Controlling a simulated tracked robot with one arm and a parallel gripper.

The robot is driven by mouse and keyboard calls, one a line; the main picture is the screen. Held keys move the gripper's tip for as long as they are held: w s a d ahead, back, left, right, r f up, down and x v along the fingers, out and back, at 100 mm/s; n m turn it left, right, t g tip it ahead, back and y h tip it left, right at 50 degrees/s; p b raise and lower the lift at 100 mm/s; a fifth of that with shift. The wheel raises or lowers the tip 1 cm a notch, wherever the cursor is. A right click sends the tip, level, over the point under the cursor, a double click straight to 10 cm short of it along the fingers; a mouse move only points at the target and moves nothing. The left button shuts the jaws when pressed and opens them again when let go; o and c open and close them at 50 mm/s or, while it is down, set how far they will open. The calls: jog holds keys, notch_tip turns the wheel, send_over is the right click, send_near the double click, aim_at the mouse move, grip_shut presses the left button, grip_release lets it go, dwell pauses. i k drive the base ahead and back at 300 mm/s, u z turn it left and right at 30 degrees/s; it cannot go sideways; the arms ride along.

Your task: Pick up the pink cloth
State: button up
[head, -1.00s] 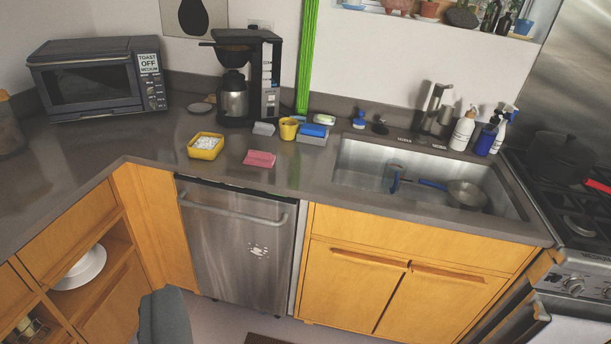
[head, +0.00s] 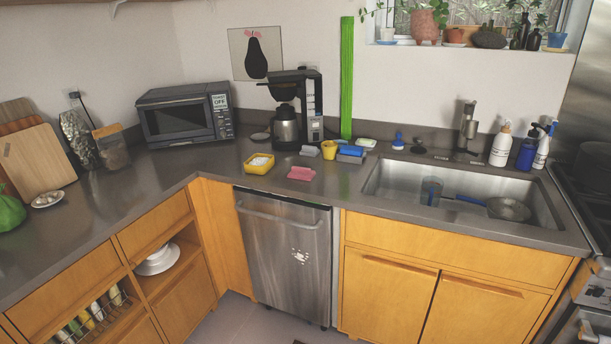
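The pink cloth (head: 301,173) lies folded on the dark grey countertop (head: 222,166), near the front edge above the dishwasher. It sits to the right of a yellow tray with white contents (head: 259,163) and in front of a yellow cup (head: 329,150) and a grey block (head: 309,151). Nothing covers it. My gripper does not show in the head view.
A coffee maker (head: 296,108) and a toaster oven (head: 185,113) stand behind and to the left. A blue sponge (head: 351,151) lies right of the cup. The sink (head: 393,178) with a pan is to the right. The dishwasher (head: 287,258) is below.

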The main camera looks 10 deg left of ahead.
aim_at(307, 174)
jog(key=z, duration=0.25)
jog(key=i, duration=2.35)
jog(key=u, duration=1.1)
jog(key=i, duration=1.05)
jog(key=u, duration=0.65)
